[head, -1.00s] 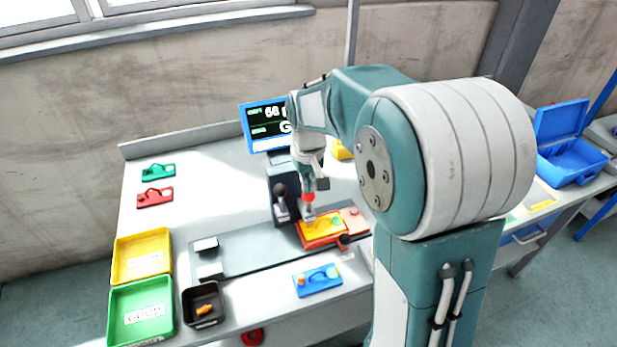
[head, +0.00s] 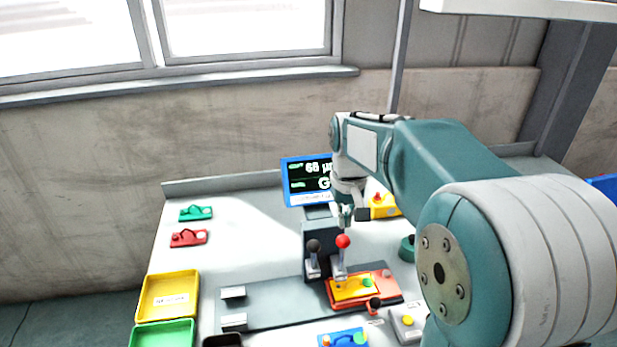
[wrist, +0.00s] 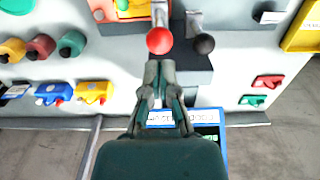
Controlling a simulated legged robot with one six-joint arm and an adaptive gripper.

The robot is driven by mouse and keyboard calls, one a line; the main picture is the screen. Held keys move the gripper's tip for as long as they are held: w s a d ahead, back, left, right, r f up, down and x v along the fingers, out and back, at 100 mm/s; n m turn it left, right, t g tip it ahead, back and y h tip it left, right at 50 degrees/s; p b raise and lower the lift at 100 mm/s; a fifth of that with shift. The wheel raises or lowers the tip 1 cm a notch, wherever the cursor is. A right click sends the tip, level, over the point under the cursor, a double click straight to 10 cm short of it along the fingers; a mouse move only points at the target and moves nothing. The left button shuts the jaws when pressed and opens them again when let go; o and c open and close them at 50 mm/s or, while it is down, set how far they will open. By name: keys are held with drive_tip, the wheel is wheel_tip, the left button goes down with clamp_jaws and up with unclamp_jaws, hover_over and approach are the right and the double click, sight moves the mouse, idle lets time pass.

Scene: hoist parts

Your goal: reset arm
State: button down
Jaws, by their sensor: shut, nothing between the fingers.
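My gripper (head: 346,217) is shut and empty, pointing down in front of the blue-framed display (head: 305,182). In the wrist view my gripper (wrist: 160,70) shows with its fingertips together, just short of the red ball knob (wrist: 160,40). In the head view the red knob (head: 343,241) tops a lever below my fingertips, and a gap shows between them. A dark knob (head: 314,246) tops a second lever to its left. A yellow plate (head: 354,290) lies on an orange block at the foot of the levers.
A yellow tray (head: 143,318) and green tray (head: 163,333) stand at the left table edge. Green (head: 196,213) and red (head: 188,238) parts lie at the back left. A yellow part (head: 384,206) sits right of the display. The table's back left is mostly clear.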

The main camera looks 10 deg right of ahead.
drive_tip(key=s+a+r+t, duration=0.1)
drive_tip(key=s+t, duration=0.1)
drive_tip(key=s, duration=0.8)
drive_tip(key=s+a+r+t, duration=0.1)
drive_tip(key=s+a+t, duration=0.1)
drive_tip(key=s, duration=0.9)
drive_tip(key=shift+r+t, duration=0.3)
drive_tip(key=shift+t, duration=0.5)
